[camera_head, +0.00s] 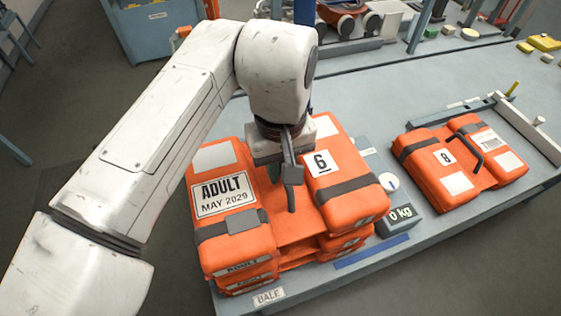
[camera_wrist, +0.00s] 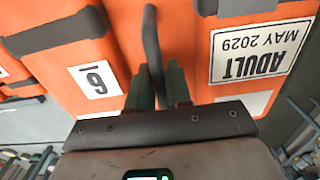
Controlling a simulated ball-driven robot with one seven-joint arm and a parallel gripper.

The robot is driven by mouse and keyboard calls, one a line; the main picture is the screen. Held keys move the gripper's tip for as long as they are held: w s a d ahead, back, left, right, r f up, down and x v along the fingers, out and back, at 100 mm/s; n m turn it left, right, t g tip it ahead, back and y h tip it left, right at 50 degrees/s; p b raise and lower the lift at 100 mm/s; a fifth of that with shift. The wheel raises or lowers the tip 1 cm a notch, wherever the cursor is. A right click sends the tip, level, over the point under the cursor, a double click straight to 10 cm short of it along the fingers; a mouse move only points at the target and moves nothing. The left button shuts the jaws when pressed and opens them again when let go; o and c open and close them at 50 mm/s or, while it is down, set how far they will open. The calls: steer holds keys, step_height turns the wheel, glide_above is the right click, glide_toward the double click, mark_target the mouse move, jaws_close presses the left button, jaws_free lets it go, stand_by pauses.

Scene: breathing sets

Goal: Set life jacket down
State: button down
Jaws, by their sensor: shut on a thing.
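An orange life jacket (camera_head: 295,224) marked 6 and "ADULT MAY 2029" is at the top of a stack, with at least one more orange jacket (camera_head: 345,245) under it. My gripper (camera_head: 284,178) is over its middle, between the two padded halves. In the wrist view my gripper (camera_wrist: 158,85) is shut on the jacket's dark handle (camera_wrist: 151,45); the fingers partly hide the handle. The same jacket (camera_wrist: 119,50) fills most of that view. The jacket lies about level; I cannot tell whether it rests on the stack or hangs just above it.
A second jacket (camera_head: 450,172) marked 8 lies to the right beside a white rail (camera_head: 528,128). A scale display (camera_head: 400,214) reading 0 kg sits between. A "BALE" label (camera_head: 269,297) is at the bench's front edge. The grey bench (camera_head: 395,92) behind is mostly clear.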

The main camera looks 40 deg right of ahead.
steer(key=shift+f, duration=0.6)
steer(key=c, duration=1)
jaws_free()
steer(key=shift+c, duration=0.2)
step_height(320, 180, up, 13)
steer(key=p, duration=0.5)
steer(key=shift+r, duration=0.1)
